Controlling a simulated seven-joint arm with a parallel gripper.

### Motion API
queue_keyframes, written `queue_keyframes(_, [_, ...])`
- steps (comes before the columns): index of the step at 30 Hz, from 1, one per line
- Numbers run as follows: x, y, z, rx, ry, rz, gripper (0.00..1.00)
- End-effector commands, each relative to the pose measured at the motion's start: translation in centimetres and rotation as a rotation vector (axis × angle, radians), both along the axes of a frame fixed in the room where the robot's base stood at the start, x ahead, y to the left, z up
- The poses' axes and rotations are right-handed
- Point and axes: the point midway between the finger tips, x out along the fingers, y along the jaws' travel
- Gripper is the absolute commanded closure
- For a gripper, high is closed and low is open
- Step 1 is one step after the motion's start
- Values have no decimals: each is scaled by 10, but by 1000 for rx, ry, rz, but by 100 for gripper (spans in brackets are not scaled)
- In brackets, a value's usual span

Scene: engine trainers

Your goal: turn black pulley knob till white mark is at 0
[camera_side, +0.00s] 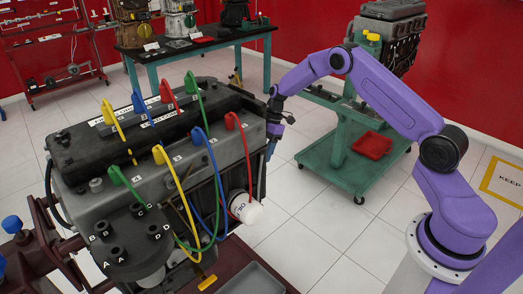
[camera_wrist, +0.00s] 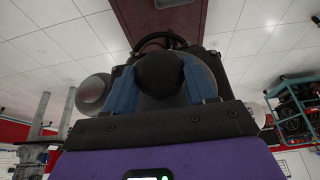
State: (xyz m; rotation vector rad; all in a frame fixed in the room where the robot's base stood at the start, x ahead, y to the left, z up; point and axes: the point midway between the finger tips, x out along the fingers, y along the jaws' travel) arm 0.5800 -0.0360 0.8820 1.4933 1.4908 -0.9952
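In the wrist view, the black knob (camera_wrist: 160,74) is a dark round shape between the two blue fingers of my gripper (camera_wrist: 160,84). The fingers flank it on the left and right with no clear gap, but I cannot tell whether they press on it. In the side view, my gripper (camera_side: 270,149) is at the right end of the dark engine (camera_side: 85,158), pointing down. The knob is hidden there behind the engine. No white mark or 0 shows in either view.
Colored cables (camera_side: 183,203) loop over the engine beside a white cylindrical part (camera_side: 247,208). A green cart (camera_side: 333,170) with a red tray (camera_side: 372,145) stands behind my arm. A grey tray (camera_side: 252,282) lies in front.

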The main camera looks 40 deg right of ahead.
Motion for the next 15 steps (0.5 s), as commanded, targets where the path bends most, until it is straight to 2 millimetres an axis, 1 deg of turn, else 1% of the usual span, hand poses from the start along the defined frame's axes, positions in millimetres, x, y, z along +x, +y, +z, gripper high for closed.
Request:
queue_keyframes(5, [2, 0, 0, 2, 27, 2, 74])
queue_keyframes(15, [6, 1, -1, 2, 211, 2, 74])
